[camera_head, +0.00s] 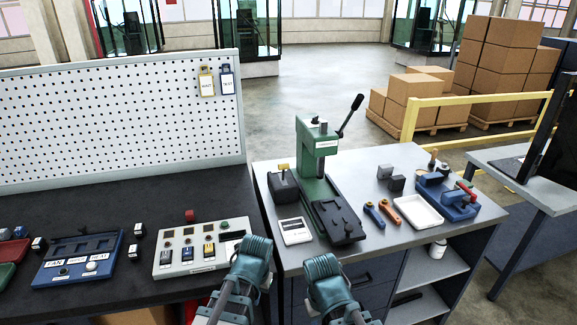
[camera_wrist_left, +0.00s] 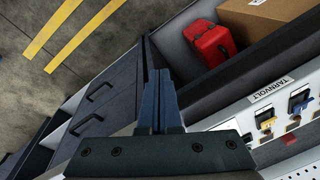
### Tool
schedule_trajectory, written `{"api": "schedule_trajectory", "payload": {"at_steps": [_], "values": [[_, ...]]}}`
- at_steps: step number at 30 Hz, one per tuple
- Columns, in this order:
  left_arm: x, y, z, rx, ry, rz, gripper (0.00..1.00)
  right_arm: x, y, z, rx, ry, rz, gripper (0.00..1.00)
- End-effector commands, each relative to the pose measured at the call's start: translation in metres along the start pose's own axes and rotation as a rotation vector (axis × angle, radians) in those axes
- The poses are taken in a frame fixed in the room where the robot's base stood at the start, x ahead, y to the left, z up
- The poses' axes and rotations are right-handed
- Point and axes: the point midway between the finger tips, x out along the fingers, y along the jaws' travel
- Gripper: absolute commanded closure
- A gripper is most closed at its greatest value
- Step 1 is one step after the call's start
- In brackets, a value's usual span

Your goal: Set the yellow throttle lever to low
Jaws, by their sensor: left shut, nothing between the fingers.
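A small yellow handle (camera_head: 283,167) sits on top of a dark box (camera_head: 285,188) at the left of the grey workbench, beside the green press; its setting is too small to read. A pale switch panel (camera_head: 165,268) on the dark bench to the left carries small coloured levers. In the left wrist view this panel (camera_wrist_left: 245,112) is at the right, marked TARNVOLT, with a yellow lever (camera_wrist_left: 267,122) and a blue lever (camera_wrist_left: 297,104). My left gripper (camera_wrist_left: 158,74) is shut and empty, apart from the panel. My right gripper's fingers do not show.
The green press (camera_head: 318,165) with a black handle stands on the grey workbench. A white tray (camera_head: 418,212) and blue fixture (camera_head: 447,196) lie right. A blue panel (camera_head: 78,259) is far left. A red toolbox (camera_wrist_left: 208,42) and drawers (camera_wrist_left: 98,97) show below the bench.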

Motion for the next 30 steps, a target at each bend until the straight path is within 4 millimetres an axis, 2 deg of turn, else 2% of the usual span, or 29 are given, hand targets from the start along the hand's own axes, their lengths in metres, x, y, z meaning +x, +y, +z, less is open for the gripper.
{"api": "schedule_trajectory", "payload": {"at_steps": [1,8,14,17,18,21,25,27,30], "values": [[-0.002,-0.010,-0.015,0.001,0.021,-0.020,1.00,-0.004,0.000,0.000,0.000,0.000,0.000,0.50],[-0.009,-0.048,-0.081,0.079,0.146,-0.164,1.00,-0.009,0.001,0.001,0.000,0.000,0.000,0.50],[-0.027,-0.067,-0.167,0.261,0.289,-0.368,1.00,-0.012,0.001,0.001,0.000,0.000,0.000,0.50],[-0.046,-0.064,-0.225,0.407,0.376,-0.505,1.00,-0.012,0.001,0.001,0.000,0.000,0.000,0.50],[-0.055,-0.058,-0.250,0.475,0.414,-0.565,1.00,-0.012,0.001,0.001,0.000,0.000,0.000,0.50],[-0.078,-0.039,-0.302,0.634,0.492,-0.702,1.00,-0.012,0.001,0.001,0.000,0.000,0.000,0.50],[-0.103,-0.013,-0.347,0.792,0.564,-0.833,1.00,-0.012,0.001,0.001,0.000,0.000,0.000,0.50],[-0.112,-0.002,-0.361,0.850,0.587,-0.880,1.00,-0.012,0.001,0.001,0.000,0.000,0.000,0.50],[-0.119,0.008,-0.372,0.897,0.606,-0.919,1.00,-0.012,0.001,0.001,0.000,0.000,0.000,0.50]]}}
